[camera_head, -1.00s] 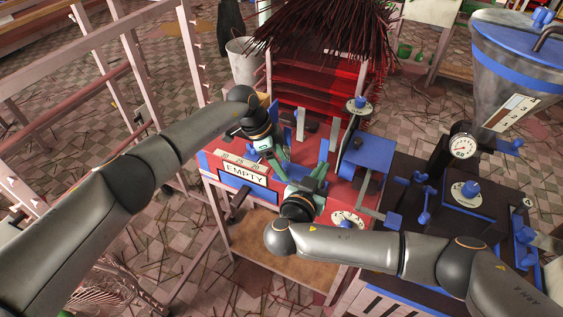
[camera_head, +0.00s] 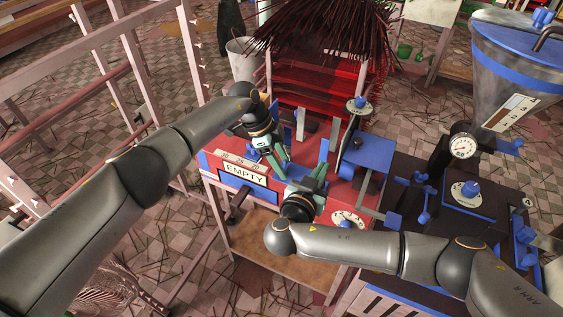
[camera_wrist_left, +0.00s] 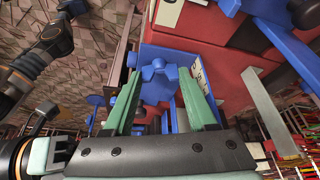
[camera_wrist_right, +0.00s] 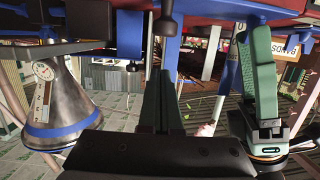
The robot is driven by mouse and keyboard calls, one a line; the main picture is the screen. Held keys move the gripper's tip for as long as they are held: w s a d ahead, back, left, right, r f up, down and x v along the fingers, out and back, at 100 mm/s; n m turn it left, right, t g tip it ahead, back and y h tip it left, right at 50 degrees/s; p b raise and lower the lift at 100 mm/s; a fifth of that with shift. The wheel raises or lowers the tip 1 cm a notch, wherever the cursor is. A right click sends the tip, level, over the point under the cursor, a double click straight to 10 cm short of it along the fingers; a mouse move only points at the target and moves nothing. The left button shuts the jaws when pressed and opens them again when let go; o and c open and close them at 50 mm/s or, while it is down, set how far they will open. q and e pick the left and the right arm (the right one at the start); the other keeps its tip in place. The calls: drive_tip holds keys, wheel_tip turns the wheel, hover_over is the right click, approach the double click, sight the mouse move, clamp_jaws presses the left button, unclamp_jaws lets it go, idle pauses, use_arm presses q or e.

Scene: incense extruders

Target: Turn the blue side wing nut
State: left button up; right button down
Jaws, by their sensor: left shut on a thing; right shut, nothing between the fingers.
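The blue wing nut (camera_wrist_left: 153,70), a cross-shaped knob, shows between the fingers of my left gripper (camera_wrist_left: 160,88) in the left wrist view. The green fingers stand apart with the blue part between them; the exact contact is partly hidden. In the head view my left gripper (camera_head: 284,168) is over the front of the red machine (camera_head: 232,160), with blue beside its tips. My right gripper (camera_head: 320,176) is just to the right, close to it. In the right wrist view its fingers (camera_wrist_right: 161,85) are together and empty, and my left gripper (camera_wrist_right: 264,85) stands at the right.
The EMPTY sign (camera_head: 245,174) is on the machine's front. A round dial (camera_head: 347,219) and a blue plate (camera_head: 368,152) lie right of my grippers. A dark machine (camera_head: 400,240) and metal hopper (camera_head: 510,75) stand further right. Incense sticks (camera_head: 325,35) hang behind.

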use_arm(q)
drive_tip(key=shift+m+g, duration=0.3)
drive_tip(key=shift+m, duration=0.4)
drive_tip(key=o, duration=1.1)
drive_tip(key=shift+r, duration=0.1)
drive_tip(key=v, duration=1.2)
drive_tip(key=shift+c, duration=0.2)
